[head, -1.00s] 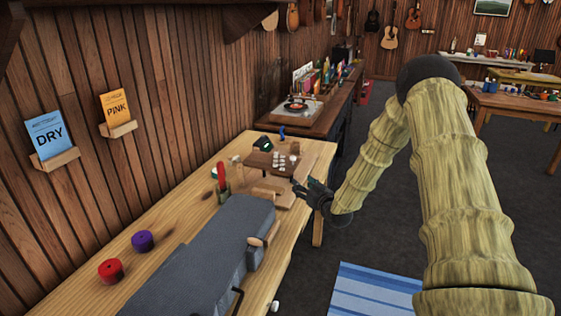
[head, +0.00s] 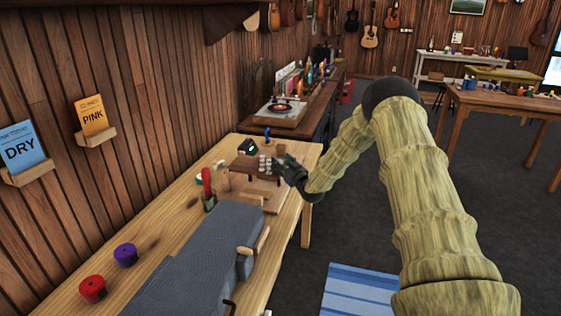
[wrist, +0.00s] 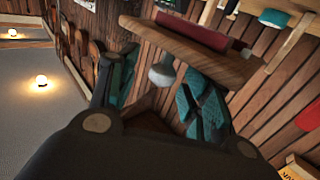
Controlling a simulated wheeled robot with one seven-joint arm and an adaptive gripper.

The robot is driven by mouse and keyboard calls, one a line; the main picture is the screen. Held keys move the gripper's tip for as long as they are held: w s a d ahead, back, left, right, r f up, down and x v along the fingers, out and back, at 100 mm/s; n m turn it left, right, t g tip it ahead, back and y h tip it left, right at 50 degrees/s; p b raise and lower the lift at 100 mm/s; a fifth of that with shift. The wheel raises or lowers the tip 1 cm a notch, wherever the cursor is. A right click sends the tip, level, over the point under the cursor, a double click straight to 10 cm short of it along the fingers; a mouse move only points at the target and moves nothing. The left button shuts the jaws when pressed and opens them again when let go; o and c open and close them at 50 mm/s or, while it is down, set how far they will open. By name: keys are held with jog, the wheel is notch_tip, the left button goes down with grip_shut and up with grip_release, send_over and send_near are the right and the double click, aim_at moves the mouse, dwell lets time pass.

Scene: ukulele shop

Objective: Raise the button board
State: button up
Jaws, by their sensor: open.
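The button board appears to be the small dark brown board (head: 244,167) with several pale buttons (head: 265,163) at its right end. It sits above a light wooden base (head: 262,200) at the far end of the workbench. My gripper (head: 280,168) is at the board's right end, close to the buttons. Whether it touches the board cannot be told. In the wrist view my gripper (wrist: 160,100) is open, its dark and teal fingers apart. A grey rounded knob (wrist: 162,75) shows between them, under a wooden plank (wrist: 195,50); I cannot tell whether it is held.
A red-handled tool (head: 207,182) stands left of the board. A grey padded block (head: 205,255) covers the bench's near part, with red (head: 93,289) and purple (head: 125,255) round items beside it. A record player (head: 280,110) stands beyond. Open floor lies right.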

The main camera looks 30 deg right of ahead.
jog(key=shift+w+f, duration=0.1)
jog(key=shift+w, duration=0.85)
grip_shut()
